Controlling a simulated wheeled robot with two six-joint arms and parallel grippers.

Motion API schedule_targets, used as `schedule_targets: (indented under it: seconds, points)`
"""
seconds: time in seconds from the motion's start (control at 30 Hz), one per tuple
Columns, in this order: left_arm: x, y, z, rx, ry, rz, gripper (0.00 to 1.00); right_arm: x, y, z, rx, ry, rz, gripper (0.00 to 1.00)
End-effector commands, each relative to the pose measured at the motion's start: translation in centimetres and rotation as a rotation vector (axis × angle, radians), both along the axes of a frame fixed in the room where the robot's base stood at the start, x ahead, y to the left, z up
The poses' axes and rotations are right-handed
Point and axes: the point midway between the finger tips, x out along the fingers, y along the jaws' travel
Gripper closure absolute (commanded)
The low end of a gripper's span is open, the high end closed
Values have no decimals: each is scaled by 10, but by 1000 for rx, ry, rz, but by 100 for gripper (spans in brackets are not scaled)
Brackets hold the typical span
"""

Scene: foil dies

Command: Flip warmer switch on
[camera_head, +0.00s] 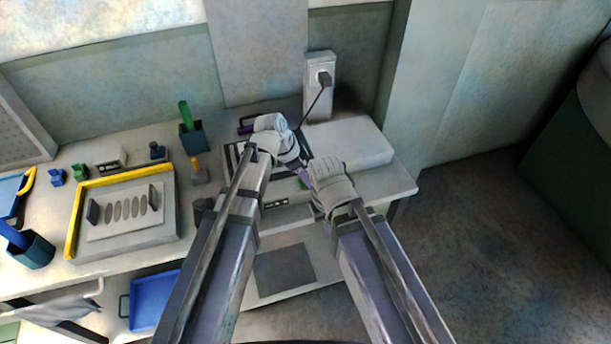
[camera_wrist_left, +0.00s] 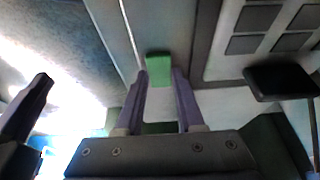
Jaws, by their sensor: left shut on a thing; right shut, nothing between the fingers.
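The warmer seems to be the pale unit with a dark barred top (camera_head: 232,158) at the bench's right part, partly hidden by my arms. My left gripper (camera_wrist_left: 158,85) is shut on a small green piece (camera_wrist_left: 158,69), perhaps the switch; its on or off position cannot be read. In the head view, my left gripper's wrist covers part of the unit and its fingertips are hidden. My right gripper (camera_head: 304,175) is shut and empty, just right of the left one. Its purple finger shows at the left of the left wrist view (camera_wrist_left: 28,105).
A wall socket box (camera_head: 317,104) with a black plug (camera_head: 324,78) and cord stands behind. A white block (camera_head: 348,142) lies to the right. A yellow-edged tray (camera_head: 126,245), a dark cup (camera_head: 193,138) and small blue parts are left. A blue bin (camera_head: 152,300) sits lower.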

Motion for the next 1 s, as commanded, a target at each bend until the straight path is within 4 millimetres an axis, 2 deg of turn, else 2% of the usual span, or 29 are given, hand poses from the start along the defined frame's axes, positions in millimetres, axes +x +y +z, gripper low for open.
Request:
schedule_targets:
  seconds: [0.17, 0.43, 0.73, 0.77, 0.87, 1.0]
  points:
    - [1, -2, 2, 26, 10, -3, 100, 0, 0, 4, 0, 0, 0, 100]
    - [3, -7, 2, 183, 61, -3, 100, 0, 0, 15, 0, 0, 0, 100]
    - [2, -6, 1, 196, 64, 0, 100, 0, 0, 14, 0, 0, 0, 100]
    - [2, -6, 1, 196, 64, 0, 62, 0, 0, 14, 0, 0, 0, 100]
    - [2, -6, 1, 195, 63, 0, 50, 0, 0, 14, 0, 0, 0, 100]
    - [2, -6, 1, 195, 63, 0, 50, 0, 0, 14, 0, 0, 0, 100]
